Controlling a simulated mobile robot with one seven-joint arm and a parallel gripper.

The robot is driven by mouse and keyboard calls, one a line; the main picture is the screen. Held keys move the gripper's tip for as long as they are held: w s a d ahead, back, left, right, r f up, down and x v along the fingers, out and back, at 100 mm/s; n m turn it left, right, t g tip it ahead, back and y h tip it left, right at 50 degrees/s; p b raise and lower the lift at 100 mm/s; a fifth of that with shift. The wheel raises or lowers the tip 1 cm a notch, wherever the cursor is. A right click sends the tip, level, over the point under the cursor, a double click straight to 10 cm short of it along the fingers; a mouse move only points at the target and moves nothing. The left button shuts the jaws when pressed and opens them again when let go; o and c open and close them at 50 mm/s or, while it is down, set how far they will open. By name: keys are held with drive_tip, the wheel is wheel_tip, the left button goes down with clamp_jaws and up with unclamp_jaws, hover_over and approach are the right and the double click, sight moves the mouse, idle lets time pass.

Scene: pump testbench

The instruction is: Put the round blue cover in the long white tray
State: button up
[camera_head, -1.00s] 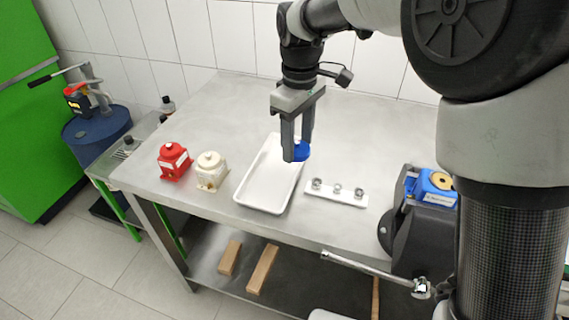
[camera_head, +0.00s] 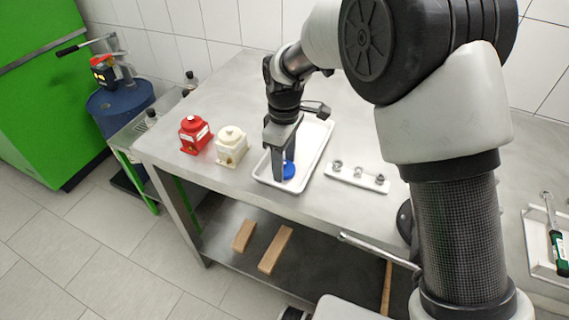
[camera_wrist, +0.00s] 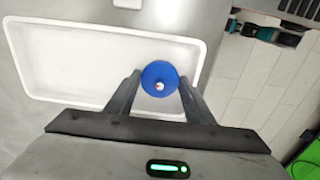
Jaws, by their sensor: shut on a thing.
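The round blue cover (camera_head: 289,171) is between the fingertips of my gripper (camera_head: 283,172), which is shut on it. In the wrist view the cover (camera_wrist: 160,78) shows as a blue disc with a small pale centre, between the two dark fingers. The long white tray (camera_head: 316,160) lies on the steel table, and the gripper is over its near part. In the wrist view the cover appears in front of the tray (camera_wrist: 60,60), near its right end. I cannot tell whether the cover touches the tray floor.
A cream housing (camera_head: 231,147) and a red housing (camera_head: 194,134) stand left of the tray. A white strip with several metal fittings (camera_head: 357,176) lies to its right. The table's front edge is close to the tray. Wooden blocks (camera_head: 275,249) lie on the lower shelf.

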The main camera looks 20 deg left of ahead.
drive_tip(key=shift+f, duration=0.3)
drive_tip(key=shift+f, duration=0.15)
drive_tip(key=o, duration=0.9)
drive_tip(key=shift+c, duration=0.2)
